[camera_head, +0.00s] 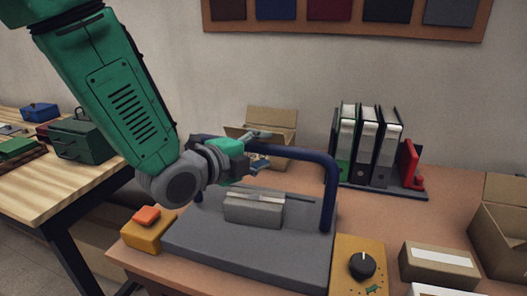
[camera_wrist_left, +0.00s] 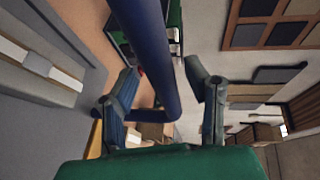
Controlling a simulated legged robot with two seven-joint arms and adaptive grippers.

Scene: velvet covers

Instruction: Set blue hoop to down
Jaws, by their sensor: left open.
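The blue hoop (camera_head: 330,190) is a dark blue bar bent into a handle on a grey machine base (camera_head: 240,256). It stands raised, its top bar well above the base. My left gripper (camera_head: 262,150) is open near the left part of the top bar. In the left wrist view the hoop (camera_wrist_left: 146,48) runs between the two spread fingers of my left gripper (camera_wrist_left: 160,82). I cannot tell whether either finger touches it. My right gripper is not in view.
A grey block (camera_head: 253,210) sits on the base under the hoop. An orange button box (camera_head: 148,232) is at left, a yellow dial box (camera_head: 360,268) at right. Behind are an open carton (camera_head: 270,121) and binders (camera_head: 368,148). Small boxes (camera_head: 437,267) crowd the right side.

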